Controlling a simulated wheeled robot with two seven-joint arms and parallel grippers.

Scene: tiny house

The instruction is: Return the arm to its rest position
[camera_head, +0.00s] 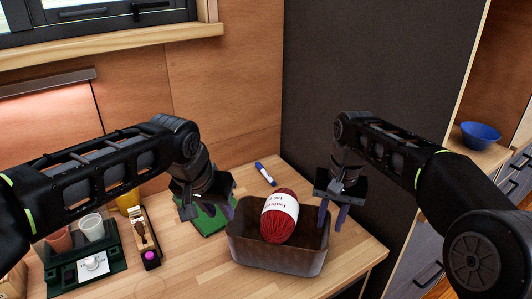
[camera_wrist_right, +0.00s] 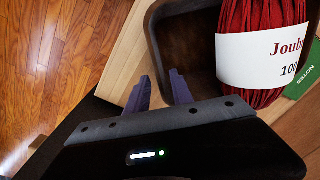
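My left gripper (camera_head: 208,209) is open and empty. It hangs over the green notebook (camera_head: 213,222), just left of the bin. My right gripper (camera_head: 332,215) points down at the right side of the bin. It is open, with a gap between its purple fingers, and nothing is between them in the right wrist view (camera_wrist_right: 160,91). A red yarn ball (camera_head: 284,230) with a white label lies in the dark grey bin (camera_head: 275,255). The yarn ball also shows in the right wrist view (camera_wrist_right: 265,85), apart from the fingers.
A blue marker (camera_head: 265,174) lies behind the bin. A dark green tray (camera_head: 85,265) with cups stands at the left, near a stapler-like object (camera_head: 146,238). A dark wall panel (camera_head: 375,60) rises behind the right arm. A blue bowl (camera_head: 480,135) sits on a shelf at right.

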